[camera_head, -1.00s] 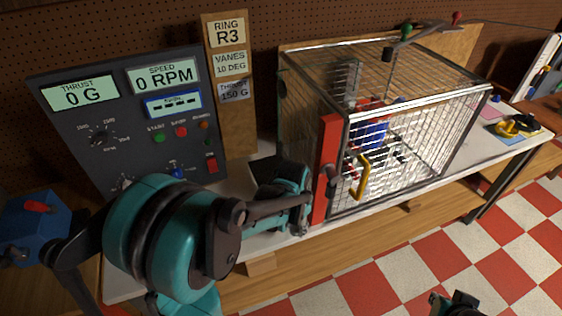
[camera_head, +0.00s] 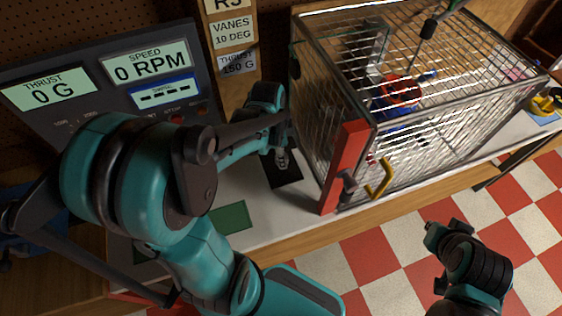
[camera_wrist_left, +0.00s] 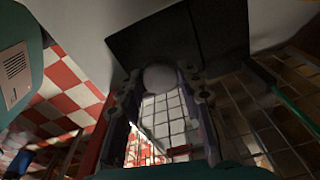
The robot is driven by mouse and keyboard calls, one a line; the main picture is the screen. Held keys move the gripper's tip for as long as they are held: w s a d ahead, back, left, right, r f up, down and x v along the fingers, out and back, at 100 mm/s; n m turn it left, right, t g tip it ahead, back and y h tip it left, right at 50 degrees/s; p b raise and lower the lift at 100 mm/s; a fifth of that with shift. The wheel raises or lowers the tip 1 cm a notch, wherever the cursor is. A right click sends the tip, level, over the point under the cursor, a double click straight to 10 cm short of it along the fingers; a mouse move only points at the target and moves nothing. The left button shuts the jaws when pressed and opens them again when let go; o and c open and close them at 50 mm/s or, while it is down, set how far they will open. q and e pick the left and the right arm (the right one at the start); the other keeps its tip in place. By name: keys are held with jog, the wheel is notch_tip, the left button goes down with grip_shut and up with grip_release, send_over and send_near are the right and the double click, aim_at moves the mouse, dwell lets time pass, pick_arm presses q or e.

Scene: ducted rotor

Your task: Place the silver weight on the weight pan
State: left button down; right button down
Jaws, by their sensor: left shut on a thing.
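My left gripper (camera_head: 281,150) is over a black pad (camera_head: 286,176) on the white bench top, left of the wire cage. In the left wrist view a round pale silver piece, seemingly the silver weight (camera_wrist_left: 161,78), sits between the two fingers of the left gripper (camera_wrist_left: 161,90), which is shut on it. A small silver shape also shows under the gripper in the head view, partly hidden by it. I cannot make out the weight pan with certainty. My right gripper (camera_head: 434,234) is low at the right, over the floor; its fingers are unclear.
The wire cage (camera_head: 440,130) with a red door edge (camera_head: 345,168) and yellow handle (camera_head: 378,180) stands right of the left gripper. A control panel (camera_head: 110,85) reads 0 G and 0 RPM. A green square (camera_head: 231,217) lies on the bench nearer me.

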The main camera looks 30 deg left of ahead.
pick_arm(q)
notch_tip(320, 180, down, 3)
jog(key=shift+f+b, duration=0.2)
jog(key=shift+b, duration=0.4)
jog(key=shift+f, duration=0.15)
jog(key=shift+s+f, duration=0.1)
jog(key=shift+f, duration=0.1)
jog(key=c, duration=1)
grip_release()
jog(key=shift+c, duration=0.2)
jog(key=shift+r, duration=0.2)
